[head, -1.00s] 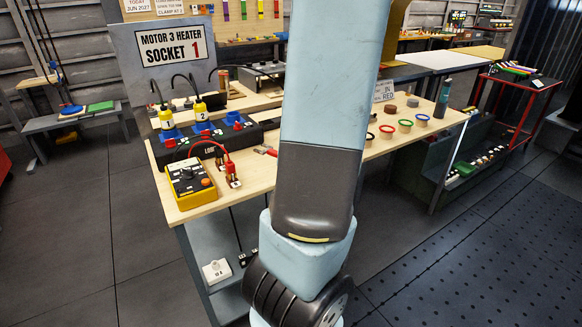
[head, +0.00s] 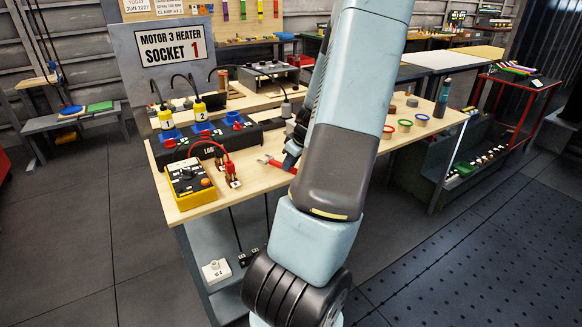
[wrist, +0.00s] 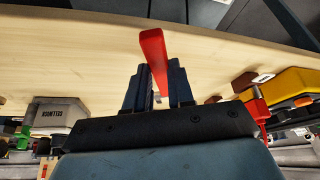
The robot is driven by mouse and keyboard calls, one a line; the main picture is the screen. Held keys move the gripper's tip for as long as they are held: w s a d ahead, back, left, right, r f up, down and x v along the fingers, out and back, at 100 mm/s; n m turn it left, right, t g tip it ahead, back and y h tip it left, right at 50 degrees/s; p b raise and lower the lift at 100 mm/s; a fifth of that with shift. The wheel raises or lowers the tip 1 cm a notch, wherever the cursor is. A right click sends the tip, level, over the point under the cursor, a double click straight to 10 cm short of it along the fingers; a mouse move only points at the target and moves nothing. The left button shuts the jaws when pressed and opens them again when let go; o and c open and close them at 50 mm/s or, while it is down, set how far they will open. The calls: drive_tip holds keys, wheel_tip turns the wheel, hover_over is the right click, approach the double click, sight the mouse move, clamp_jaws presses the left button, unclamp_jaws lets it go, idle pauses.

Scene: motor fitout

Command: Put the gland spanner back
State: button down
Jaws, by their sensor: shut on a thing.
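The gland spanner, as far as I can tell, is the red tool (head: 274,162) at the bench's front middle in the head view. My gripper (head: 291,157) shows there as a dark shape at the tool's right end, partly hidden by my arm. In the wrist view the red handle (wrist: 152,50) stands up between the two dark fingers of my gripper (wrist: 158,82), which are shut on it. The spanner's far end is hidden. I cannot tell whether it touches the bench top (head: 245,180).
A yellow test meter (head: 188,183) with red leads sits at the bench's front left corner. Yellow connectors numbered 1 (head: 167,120) and 2 (head: 201,112) stand behind it at a black block. Several coloured rings (head: 404,124) lie to the right, near a dark bottle (head: 442,98).

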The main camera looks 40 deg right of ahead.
drive_tip(key=shift+f, duration=0.8)
drive_tip(key=c, duration=1)
unclamp_jaws()
drive_tip(key=v, duration=1.2)
drive_tip(key=shift+r, duration=0.1)
